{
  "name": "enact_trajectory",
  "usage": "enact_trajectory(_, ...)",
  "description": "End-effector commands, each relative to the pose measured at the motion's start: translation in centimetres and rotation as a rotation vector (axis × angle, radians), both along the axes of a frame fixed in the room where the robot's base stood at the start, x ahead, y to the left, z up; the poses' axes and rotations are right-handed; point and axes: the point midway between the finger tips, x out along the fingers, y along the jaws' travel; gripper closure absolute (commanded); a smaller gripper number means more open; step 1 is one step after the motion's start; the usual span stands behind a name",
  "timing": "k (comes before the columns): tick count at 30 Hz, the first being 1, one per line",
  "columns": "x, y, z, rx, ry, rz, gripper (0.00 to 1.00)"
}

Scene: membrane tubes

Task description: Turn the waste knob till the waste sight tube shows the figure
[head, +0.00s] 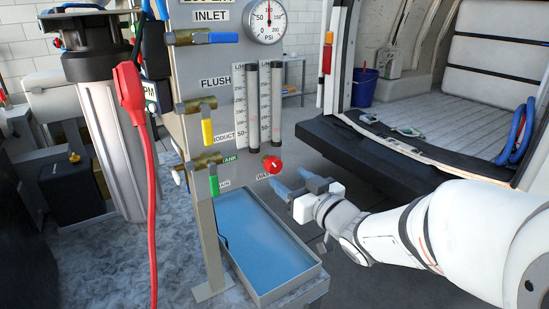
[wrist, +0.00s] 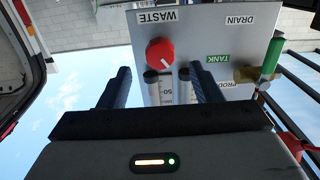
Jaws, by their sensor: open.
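The red waste knob (head: 272,164) sits low on the grey panel, above a partly hidden WASTE label. In the wrist view, which shows the panel upside down, the knob (wrist: 161,53) has a white pointer line toward the lower right. Two sight tubes with scales stand above it; the right one (head: 277,105) is nearest above the knob, the left one (head: 251,105) beside it. Their readings are too small to tell. My gripper (head: 290,180) is open and empty, right of and slightly below the knob, apart from it. Its fingers (wrist: 160,70) point toward the panel.
A blue-bottomed tray (head: 262,242) lies below the panel. Yellow (head: 207,131) and green (head: 213,185) valve handles stick out left of the tubes. A pressure gauge (head: 264,18) is above. An open van (head: 400,150) is behind at right.

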Motion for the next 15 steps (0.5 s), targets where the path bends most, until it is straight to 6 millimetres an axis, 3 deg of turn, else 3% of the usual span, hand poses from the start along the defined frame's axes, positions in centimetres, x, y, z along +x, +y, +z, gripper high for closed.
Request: enact_trajectory(15, 5.6, 3.9, 0.1, 0.001, 0.001, 0.003, 0.42)
